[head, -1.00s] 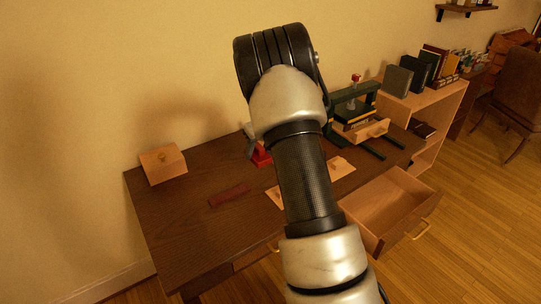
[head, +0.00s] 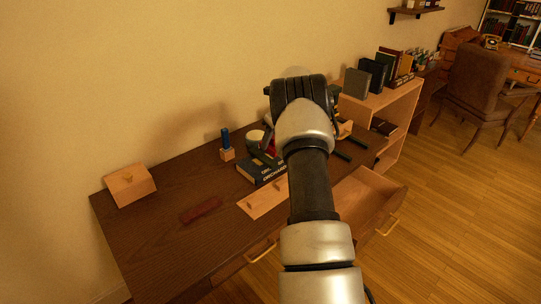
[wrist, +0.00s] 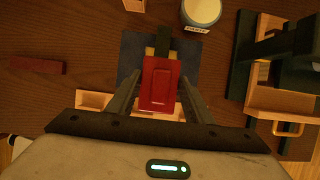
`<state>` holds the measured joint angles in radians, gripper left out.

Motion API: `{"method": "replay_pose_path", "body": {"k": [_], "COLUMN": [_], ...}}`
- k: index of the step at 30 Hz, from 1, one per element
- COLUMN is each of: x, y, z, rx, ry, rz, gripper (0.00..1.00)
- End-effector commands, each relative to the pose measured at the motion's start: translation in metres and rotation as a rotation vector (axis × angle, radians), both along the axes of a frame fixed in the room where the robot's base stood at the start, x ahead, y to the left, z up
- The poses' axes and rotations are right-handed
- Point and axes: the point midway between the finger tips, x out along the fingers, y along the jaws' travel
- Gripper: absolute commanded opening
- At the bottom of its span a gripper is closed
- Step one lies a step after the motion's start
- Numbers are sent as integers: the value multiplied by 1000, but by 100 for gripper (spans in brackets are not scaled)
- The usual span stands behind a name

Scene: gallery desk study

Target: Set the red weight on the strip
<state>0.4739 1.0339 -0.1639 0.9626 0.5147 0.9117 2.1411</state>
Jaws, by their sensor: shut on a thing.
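The red weight (wrist: 160,86) is a red block with a raised rectangular face. In the wrist view it sits between the two fingers of my gripper (wrist: 161,80), which is shut on it. A dark book (wrist: 130,55) lies below it; I cannot tell the gap. In the head view my arm hides the gripper and nearly all of the weight. The strip (head: 201,210) is dark red and lies flat and bare on the desk, left of the arm. It also shows at the left of the wrist view (wrist: 35,64), well apart from the weight.
The dark desk (head: 160,235) is clear around the strip. A drawer (head: 372,194) stands open at right; a green stand (wrist: 290,50) is nearby.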

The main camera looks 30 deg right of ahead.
Motion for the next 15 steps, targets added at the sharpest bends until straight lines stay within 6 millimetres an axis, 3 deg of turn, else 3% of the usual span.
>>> {"method": "replay_pose_path", "body": {"k": [8,15], "x": [1,1], "y": [-1,0], "z": [-24,-58], "rx": [-3,-2], "ry": [-5,-5], "rz": [-1,0], "gripper": [0,0]}}
